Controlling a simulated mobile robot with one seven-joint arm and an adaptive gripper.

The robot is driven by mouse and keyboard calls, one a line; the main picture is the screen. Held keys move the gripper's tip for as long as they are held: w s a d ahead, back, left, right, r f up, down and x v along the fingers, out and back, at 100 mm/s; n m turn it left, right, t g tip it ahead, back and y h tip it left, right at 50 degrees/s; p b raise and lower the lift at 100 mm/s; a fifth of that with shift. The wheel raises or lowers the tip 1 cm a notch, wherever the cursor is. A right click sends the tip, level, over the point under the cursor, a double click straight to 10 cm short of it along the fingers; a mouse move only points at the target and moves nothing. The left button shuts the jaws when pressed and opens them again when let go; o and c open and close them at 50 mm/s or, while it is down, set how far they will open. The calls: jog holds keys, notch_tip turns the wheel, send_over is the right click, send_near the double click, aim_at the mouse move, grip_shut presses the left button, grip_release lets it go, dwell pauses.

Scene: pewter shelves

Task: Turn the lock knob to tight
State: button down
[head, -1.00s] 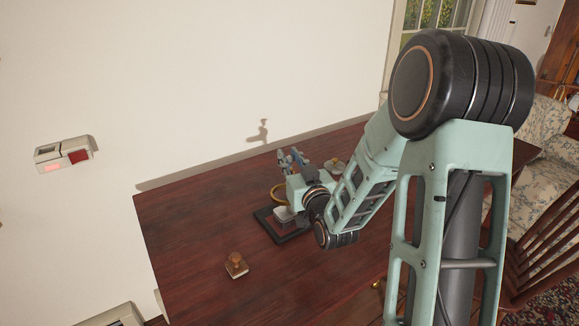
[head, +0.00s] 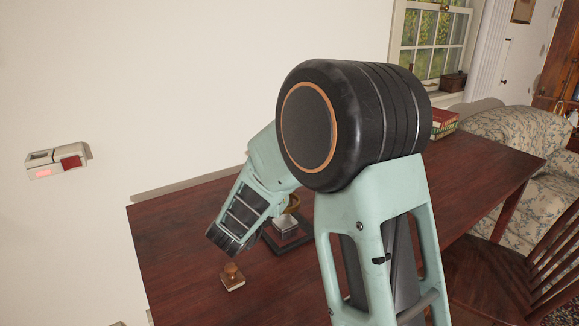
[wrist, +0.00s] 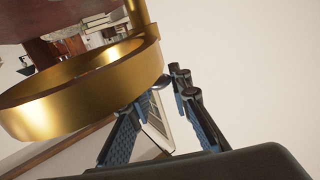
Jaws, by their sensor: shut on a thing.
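In the wrist view a large brass ring (wrist: 85,95) fills the upper left. A small grey rounded knob (wrist: 160,82), which looks like the lock knob, sits at the ring's right edge. My gripper (wrist: 160,92) is shut on this knob, with a blue-padded finger on either side. The fingers partly hide it, and I cannot read any tight mark. In the head view my arm hides the gripper and the knob.
A wooden-handled stamp (head: 232,276) stands near the front left of the dark red table (head: 180,240). A pale box with a red button (head: 58,162) is on the wall. Books (head: 444,122) lie at the far right end. The table's right part looks clear.

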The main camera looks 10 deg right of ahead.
jog(key=shift+m+g+h+p, duration=1)
jog(key=shift+m+g+h, duration=0.8)
jog(key=shift+h, duration=0.3)
jog(key=shift+g, duration=0.3)
jog(key=c, duration=1.7)
grip_release()
jog(key=shift+c, duration=0.2)
jog(key=v, duration=1.2)
jog(key=shift+f, duration=0.15)
